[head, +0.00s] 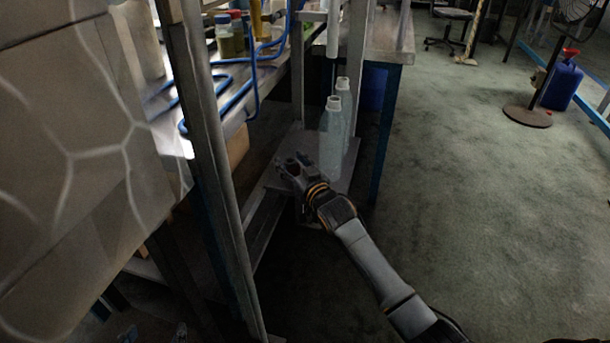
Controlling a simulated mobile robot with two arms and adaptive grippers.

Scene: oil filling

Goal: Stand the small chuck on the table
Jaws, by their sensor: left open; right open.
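My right gripper (291,165) is open, at the end of the grey arm from the lower right. It is over the small low metal shelf, left of two clear bottles. I cannot make out the small chuck; a dark shape between the fingers is too small to tell from the gripper. Two dark tips at the bottom left edge appear to be my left gripper (155,334), open and mostly cut off. The table (235,118) with its worktop is at the upper left, partly hidden by a metal post.
The clear bottles (332,140) stand upright on the low shelf (347,172). A blue hose (222,103) and jars (228,40) are on the table. The metal post (213,150) stands in front. A blue can (562,85) and fan are far right. The green floor between is clear.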

